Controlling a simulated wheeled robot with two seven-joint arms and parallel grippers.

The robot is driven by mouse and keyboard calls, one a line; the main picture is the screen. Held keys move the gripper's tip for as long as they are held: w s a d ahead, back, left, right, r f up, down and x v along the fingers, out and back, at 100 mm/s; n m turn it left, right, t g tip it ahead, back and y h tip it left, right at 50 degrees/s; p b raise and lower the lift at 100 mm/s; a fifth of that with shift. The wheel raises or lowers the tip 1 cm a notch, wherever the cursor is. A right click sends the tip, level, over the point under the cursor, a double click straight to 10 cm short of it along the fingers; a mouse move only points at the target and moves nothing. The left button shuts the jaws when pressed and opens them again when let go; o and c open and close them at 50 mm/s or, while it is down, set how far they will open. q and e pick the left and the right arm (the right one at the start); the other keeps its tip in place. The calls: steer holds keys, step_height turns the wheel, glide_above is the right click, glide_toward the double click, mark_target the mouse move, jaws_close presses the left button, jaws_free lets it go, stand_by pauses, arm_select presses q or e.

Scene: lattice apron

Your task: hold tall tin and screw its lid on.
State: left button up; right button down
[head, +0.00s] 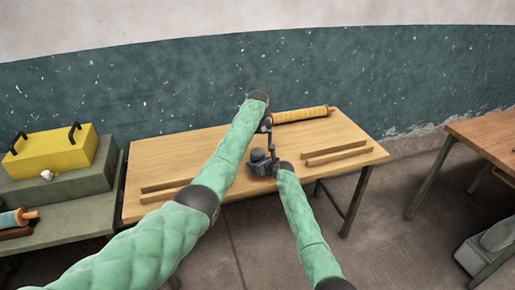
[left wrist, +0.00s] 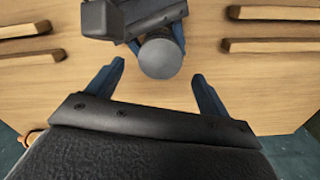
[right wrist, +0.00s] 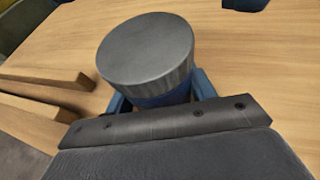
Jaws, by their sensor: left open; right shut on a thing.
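The tall tin (right wrist: 160,99) is upright in my right gripper, its dark blue body showing under the lid in the right wrist view. The round grey lid (right wrist: 147,50) with a ribbed edge sits on top of the tin; I cannot tell how tightly. In the head view the lid (head: 257,154) is small and dark. My right gripper (head: 268,168) is shut around the tin's body. My left gripper (head: 267,128) is open and empty, just behind the tin. In the left wrist view the lid (left wrist: 161,58) lies ahead, between the lines of the open fingers (left wrist: 158,82).
A green bench at left holds a yellow box (head: 50,152). Another wooden table (head: 490,135) stands at right.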

arm_select(q)
steer(key=shift+r, duration=0.2)
steer(key=shift+c, duration=1.3)
steer(key=shift+r, duration=0.2)
steer(key=shift+c, duration=0.2)
steer(key=w+a+r+t+y, duration=0.1)
steer(key=w+a+r+y, duration=0.15)
steer(key=a+r, duration=0.25)
steer(key=d, duration=0.1)
steer(key=s+d+f+m+h, duration=0.1)
steer(key=d, duration=0.1)
steer(key=s+d+f+h, duration=0.1)
steer(key=shift+s+d+m+g, duration=0.2)
steer(key=shift+m+g, duration=0.1)
steer(key=shift+g, duration=0.1)
steer(key=shift+s+d+h, duration=0.1)
steer(key=shift+d+h, duration=0.15)
steer(key=shift+d, duration=0.1)
